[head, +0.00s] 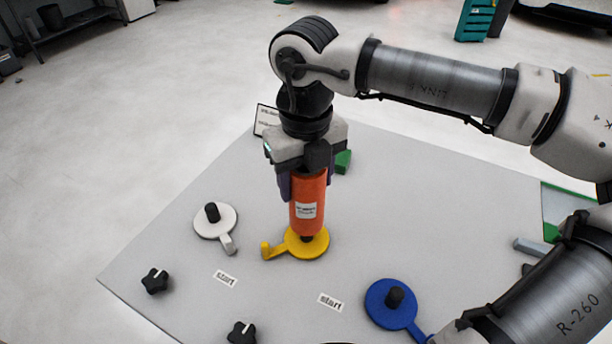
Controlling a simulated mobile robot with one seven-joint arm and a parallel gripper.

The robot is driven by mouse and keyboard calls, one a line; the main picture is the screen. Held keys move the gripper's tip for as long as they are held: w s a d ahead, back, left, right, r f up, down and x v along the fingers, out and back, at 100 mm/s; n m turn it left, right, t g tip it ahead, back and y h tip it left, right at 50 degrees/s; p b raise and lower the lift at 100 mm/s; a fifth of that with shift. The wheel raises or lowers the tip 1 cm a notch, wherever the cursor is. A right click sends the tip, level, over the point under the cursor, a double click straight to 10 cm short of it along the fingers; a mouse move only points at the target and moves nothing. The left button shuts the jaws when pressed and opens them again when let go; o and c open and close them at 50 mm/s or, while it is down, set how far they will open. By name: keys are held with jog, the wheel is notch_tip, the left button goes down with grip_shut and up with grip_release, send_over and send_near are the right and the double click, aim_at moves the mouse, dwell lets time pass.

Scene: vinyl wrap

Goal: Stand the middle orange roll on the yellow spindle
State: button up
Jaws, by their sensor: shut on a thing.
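The orange roll (307,217) is upright in my gripper (307,185), which is shut around its upper part from above. The roll carries a white label. The yellow spindle (305,245) has a round yellow base with a tab reaching left. A short dark part of its peg shows just under the roll's lower end. The roll stands over or on this peg, and I cannot tell how far the peg reaches inside it. The roll's lower end looks slightly above the yellow base.
A white spindle (221,219) with a dark peg stands to the left. A blue spindle (389,306) stands at front right, near my arm. Two black knobs (155,281) and two "start" labels (225,278) lie on the grey table (165,240). A green object (343,162) is behind my gripper.

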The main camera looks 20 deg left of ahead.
jog(key=shift+f+b, duration=2.15)
jog(key=shift+f, duration=0.15)
jog(key=o, duration=1.2)
jog(key=shift+r, duration=0.1)
notch_tip(320, 180, up, 14)
jog(key=shift+f+b, duration=0.1)
jog(key=shift+b, duration=0.3)
